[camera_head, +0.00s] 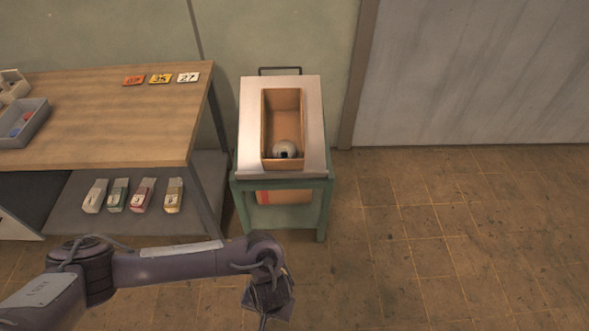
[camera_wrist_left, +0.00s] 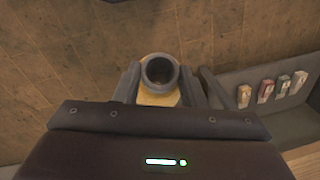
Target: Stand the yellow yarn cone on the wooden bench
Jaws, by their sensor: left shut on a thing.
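The yellow yarn cone (camera_wrist_left: 157,97) is between the fingers of my left gripper (camera_wrist_left: 160,84) in the left wrist view. Its round grey end with a dark hole faces the camera, and yellow shows beneath it. My left gripper is shut on the cone, over the tiled floor. In the head view my left arm comes in from the left, and its wrist end hangs at the lower middle; the fingers and cone cannot be made out there. The wooden bench (camera_head: 110,110) stands at the left, beyond my arm. My right gripper is not in view.
A grey bin (camera_head: 26,127) stands at the bench's left, and several number cards (camera_head: 160,78) lie at its back right. Several labelled packets (camera_head: 117,196) sit on the lower shelf. A green stand (camera_head: 283,187) with a wooden box (camera_head: 282,110) is right of the bench. The bench's middle is clear.

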